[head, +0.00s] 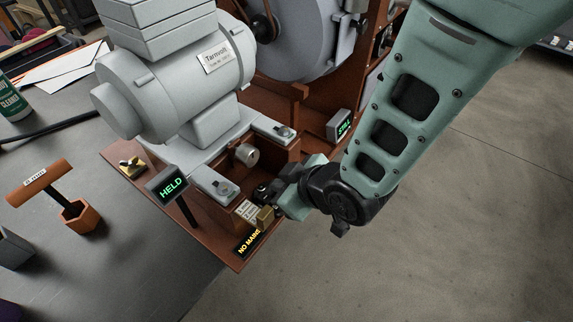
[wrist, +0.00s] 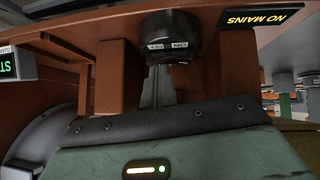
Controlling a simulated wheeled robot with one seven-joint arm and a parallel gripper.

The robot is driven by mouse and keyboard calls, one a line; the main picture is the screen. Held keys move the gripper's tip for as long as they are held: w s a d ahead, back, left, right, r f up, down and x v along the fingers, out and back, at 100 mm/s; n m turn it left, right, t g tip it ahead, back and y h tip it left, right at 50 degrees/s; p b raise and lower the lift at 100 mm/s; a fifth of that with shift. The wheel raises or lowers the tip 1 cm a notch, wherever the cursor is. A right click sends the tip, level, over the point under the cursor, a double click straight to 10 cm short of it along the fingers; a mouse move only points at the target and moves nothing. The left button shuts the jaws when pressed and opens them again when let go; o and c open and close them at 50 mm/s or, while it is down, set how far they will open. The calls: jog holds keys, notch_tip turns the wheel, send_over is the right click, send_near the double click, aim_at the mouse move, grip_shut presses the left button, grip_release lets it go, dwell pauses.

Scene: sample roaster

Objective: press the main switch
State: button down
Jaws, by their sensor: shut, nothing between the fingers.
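The main switch (wrist: 170,38) shows in the wrist view as a dark round body with two small white labels, one reading ON. It sits on the red-brown base near the top middle. My gripper (wrist: 160,84) is shut and empty, its fingers pointing at the labelled face. The fingertips are very close to the switch; I cannot tell if they touch. In the head view my gripper (head: 275,192) is at the front right of the machine base, and the switch is mostly hidden there. A NO MAINS sign (head: 249,243) is lit yellow beside it; it also shows in the wrist view (wrist: 256,17).
A HELD display (head: 170,187) is lit green at the left, and another green display (head: 343,125) stands at the right. Open floor (head: 440,240) lies to the right.

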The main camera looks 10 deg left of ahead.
jog(key=shift+s+f, duration=0.15)
jog(key=shift+s, duration=0.05)
jog(key=shift+s+a, duration=0.3)
jog(key=shift+s, duration=0.35)
dwell(0.4)
